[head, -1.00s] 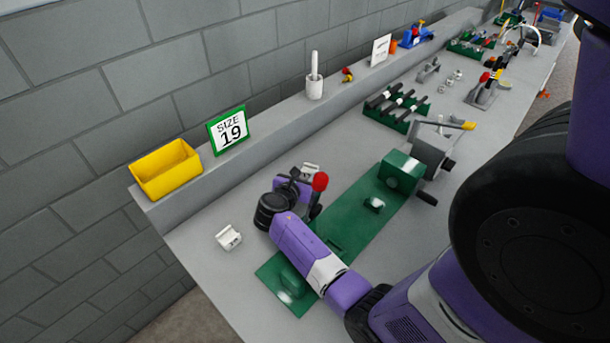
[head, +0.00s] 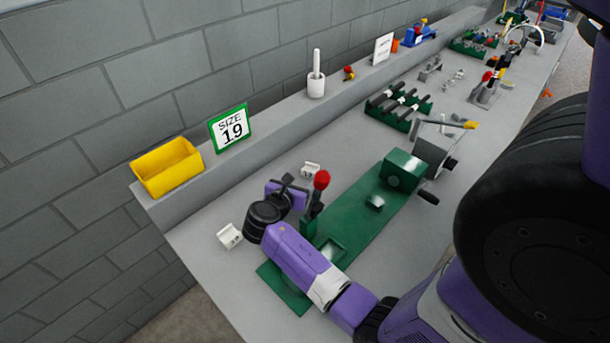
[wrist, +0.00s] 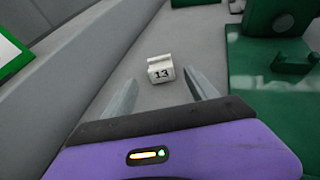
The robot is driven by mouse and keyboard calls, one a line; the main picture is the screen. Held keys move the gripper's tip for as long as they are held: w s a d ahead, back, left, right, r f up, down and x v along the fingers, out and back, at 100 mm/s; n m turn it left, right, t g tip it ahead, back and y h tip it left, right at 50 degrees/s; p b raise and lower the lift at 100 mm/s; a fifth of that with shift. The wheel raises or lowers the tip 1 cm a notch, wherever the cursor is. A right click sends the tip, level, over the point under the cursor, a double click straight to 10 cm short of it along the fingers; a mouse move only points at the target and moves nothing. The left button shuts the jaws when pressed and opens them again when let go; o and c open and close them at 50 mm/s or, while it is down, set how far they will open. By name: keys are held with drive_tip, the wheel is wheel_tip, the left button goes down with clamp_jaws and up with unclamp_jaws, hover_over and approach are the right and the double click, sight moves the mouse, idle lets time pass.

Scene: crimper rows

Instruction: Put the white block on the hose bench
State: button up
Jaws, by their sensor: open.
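A white block (head: 310,170) sits on the grey bench (head: 190,255), between the back ledge and the green machine plate. In the wrist view the white block (wrist: 161,69), marked 13, lies just beyond my fingertips, in line with the gap. A second white block (head: 230,236) lies on the bench to the left of my wrist in the head view. My gripper (head: 297,186) is open and empty, low over the bench beside the red-knobbed lever; its two fingers also show in the wrist view (wrist: 162,88). No label names any bench as the hose bench.
The red-knobbed lever (head: 321,180) stands close to my gripper. The green plate (head: 345,222) carries a green machine block (head: 403,168). On the ledge are a yellow bin (head: 168,168), a SIZE 19 sign (head: 230,130) and a white cup (head: 316,86). A green rack (head: 415,120) stands farther along.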

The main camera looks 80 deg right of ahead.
drive_tip(key=v, duration=0.6)
drive_tip(key=shift+a+r, duration=0.15)
drive_tip(key=shift+a, duration=0.05)
idle(0.4)
